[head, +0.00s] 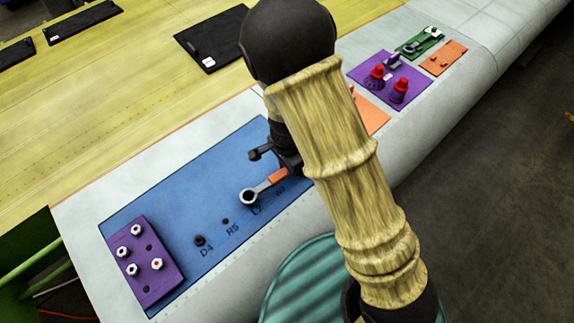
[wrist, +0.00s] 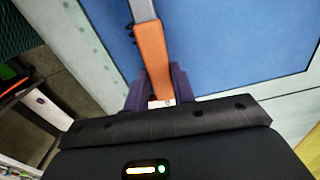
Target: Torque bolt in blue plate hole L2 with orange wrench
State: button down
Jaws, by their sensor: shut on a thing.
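The blue plate (head: 180,204) lies on the pale wing surface, with labels D4, R5 and a partly covered L2 along its near edge. The orange wrench (head: 278,177) has a grey ring head (head: 249,197) just above the L2 label in the picture. I cannot tell whether the ring is seated on a bolt; no bolt at L2 shows clearly. My gripper (head: 288,163) is shut on the orange handle, partly hidden behind my arm. In the wrist view the wrench (wrist: 151,48) runs up from between the dark fingers of my gripper (wrist: 160,92); its ring head is out of frame.
A purple block (head: 147,262) with several pale bolts sits at the plate's left end. Dark spots show by D4 (head: 199,240) and R5 (head: 225,221). A purple plate with red-topped parts (head: 377,85) lies farther right. A teal ribbed drum (head: 305,285) stands below the wing edge.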

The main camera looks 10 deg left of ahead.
jog(key=shift+r+p, duration=1.9)
jog(key=shift+r, duration=0.3)
jog(key=shift+f, duration=0.15)
